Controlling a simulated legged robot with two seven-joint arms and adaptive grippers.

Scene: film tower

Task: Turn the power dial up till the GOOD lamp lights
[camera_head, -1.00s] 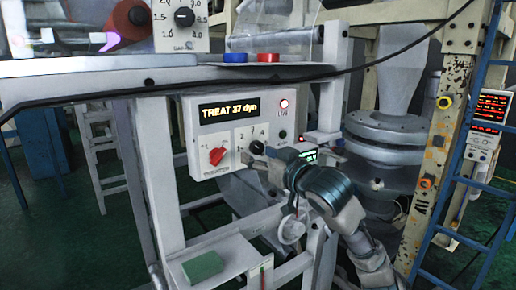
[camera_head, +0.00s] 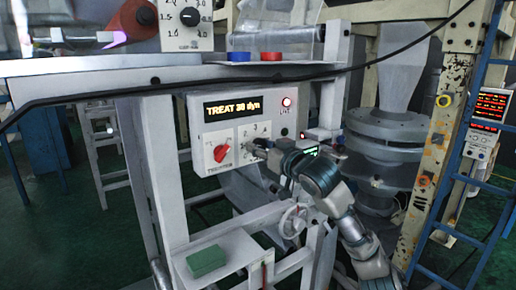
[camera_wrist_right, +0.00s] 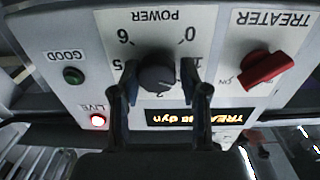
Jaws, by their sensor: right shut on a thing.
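The black power dial (camera_wrist_right: 158,74) sits on a white treater panel (camera_head: 201,139). My right gripper (camera_head: 262,150) is shut on the dial, with a finger on each side of it in the wrist view (camera_wrist_right: 160,88), where the panel appears upside down. In the head view the gripper largely hides the dial. The GOOD lamp (camera_wrist_right: 73,76) is dark green and unlit. The LIVE lamp (camera_head: 287,101) glows red. The amber display (camera_head: 232,107) seems to read TREAT 38 dyn. My left gripper is not in view.
A red TREATER switch (camera_wrist_right: 264,68) is beside the dial. A black cable (camera_head: 330,70) crosses above the panel. A green block (camera_head: 206,260) lies on a low shelf, near a handwheel (camera_head: 292,221). A blue ladder (camera_head: 470,150) stands at the right.

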